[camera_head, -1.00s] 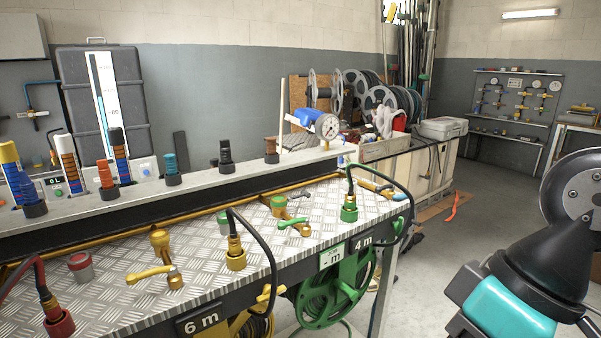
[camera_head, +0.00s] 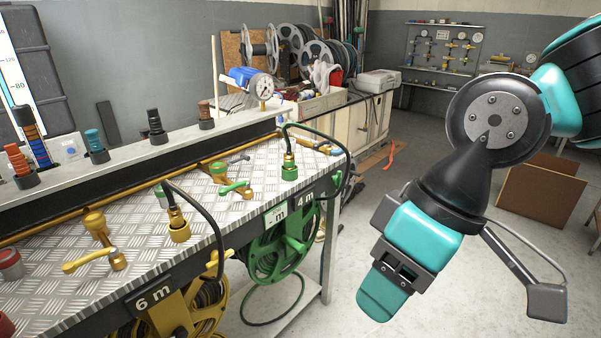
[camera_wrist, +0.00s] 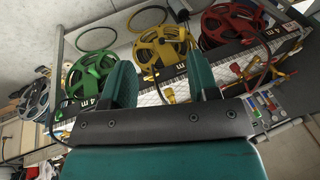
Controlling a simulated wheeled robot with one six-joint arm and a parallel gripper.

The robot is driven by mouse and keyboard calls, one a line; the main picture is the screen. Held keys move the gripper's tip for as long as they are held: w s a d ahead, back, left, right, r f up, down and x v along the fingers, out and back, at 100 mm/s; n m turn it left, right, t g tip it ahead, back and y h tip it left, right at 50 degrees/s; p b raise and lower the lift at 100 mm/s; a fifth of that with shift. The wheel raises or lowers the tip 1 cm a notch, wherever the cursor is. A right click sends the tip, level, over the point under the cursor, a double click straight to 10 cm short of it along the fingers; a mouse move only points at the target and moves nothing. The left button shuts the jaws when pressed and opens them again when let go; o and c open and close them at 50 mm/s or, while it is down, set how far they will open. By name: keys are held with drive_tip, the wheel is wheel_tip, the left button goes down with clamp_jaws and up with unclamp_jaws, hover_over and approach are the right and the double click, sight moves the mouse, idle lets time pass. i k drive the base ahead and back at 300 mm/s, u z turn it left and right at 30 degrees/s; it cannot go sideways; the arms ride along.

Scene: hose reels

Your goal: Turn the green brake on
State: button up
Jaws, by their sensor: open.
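In the head view the green hose reel (camera_head: 283,250) hangs under the front of the bench, with a green lever-like part (camera_head: 296,243) on its face. A green-handled lever (camera_head: 236,187) on a brass fitting stands on the bench top above it. Which of these is the brake, I cannot tell for sure. My gripper (camera_head: 376,306) is in free air to the right of the bench, pointing down, touching nothing. In the wrist view its two teal fingers (camera_wrist: 163,75) are apart and empty. The green reel (camera_wrist: 91,74) shows there beyond the left finger, partly hidden.
A yellow reel (camera_head: 200,309) hangs left of the green one. Yellow-handled fittings (camera_head: 92,262) and hose couplings stand on the tread-plate bench top (camera_head: 150,215). Open floor (camera_head: 425,148) lies to the right.

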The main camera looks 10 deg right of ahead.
sight(337, 179)
drive_tip(key=z, duration=1.1)
drive_tip(key=i, duration=0.85)
drive_tip(key=u, duration=0.55)
